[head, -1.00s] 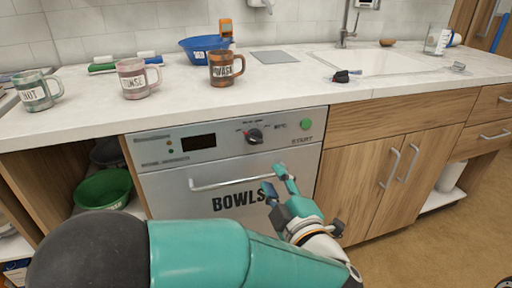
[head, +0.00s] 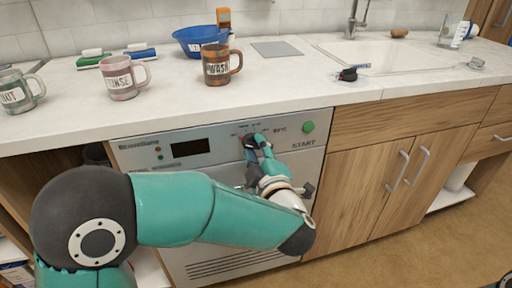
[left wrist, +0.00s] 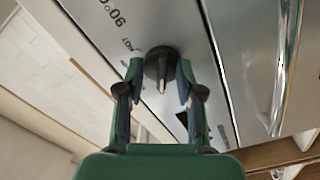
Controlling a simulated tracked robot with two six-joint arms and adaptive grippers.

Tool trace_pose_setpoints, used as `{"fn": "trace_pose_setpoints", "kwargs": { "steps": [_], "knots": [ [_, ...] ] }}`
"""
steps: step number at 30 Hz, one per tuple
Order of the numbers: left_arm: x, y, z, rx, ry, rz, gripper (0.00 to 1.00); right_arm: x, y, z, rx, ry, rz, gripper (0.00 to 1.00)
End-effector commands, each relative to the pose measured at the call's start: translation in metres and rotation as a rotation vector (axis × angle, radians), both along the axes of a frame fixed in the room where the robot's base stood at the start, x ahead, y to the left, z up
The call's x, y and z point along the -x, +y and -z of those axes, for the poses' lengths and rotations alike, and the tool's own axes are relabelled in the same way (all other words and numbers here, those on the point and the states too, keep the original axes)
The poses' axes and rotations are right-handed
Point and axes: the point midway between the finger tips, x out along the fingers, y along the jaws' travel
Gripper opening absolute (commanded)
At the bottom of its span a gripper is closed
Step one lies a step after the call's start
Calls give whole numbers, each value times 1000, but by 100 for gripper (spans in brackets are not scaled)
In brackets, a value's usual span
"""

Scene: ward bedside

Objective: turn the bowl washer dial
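The bowl washer (head: 220,150) is a grey metal front panel under the counter, with a dark display and a green START button (head: 308,127). Its dark round dial (left wrist: 160,64) with a pale pointer shows in the left wrist view. In the head view the dial (head: 248,140) is partly hidden by my left gripper (head: 258,146). In the left wrist view the left gripper's fingers (left wrist: 160,82) stand on either side of the dial, open around it. Their tips are close to its sides; I cannot tell whether they touch. My right gripper is not in view.
The washer's bar handle (left wrist: 286,70) runs near the gripper in the left wrist view. On the counter (head: 300,80) stand mugs, including a brown one (head: 216,66), a blue bowl (head: 196,40) and a sink (head: 375,55). Wooden cupboards (head: 350,185) are to the right.

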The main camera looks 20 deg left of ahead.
Motion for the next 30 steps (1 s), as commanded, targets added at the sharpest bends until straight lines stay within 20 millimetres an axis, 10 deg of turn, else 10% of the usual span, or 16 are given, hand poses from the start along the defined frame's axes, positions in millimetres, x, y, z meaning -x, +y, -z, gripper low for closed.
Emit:
{"fn": "trace_pose_setpoints", "kwargs": {
  "steps": [5,12,30],
  "knots": [
    [2,8,0,0,0,-15,36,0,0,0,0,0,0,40],
    [3,10,0,0,0,-21,0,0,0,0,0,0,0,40],
    [3,10,-2,-88,61,-19,0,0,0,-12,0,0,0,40]
  ]
}}
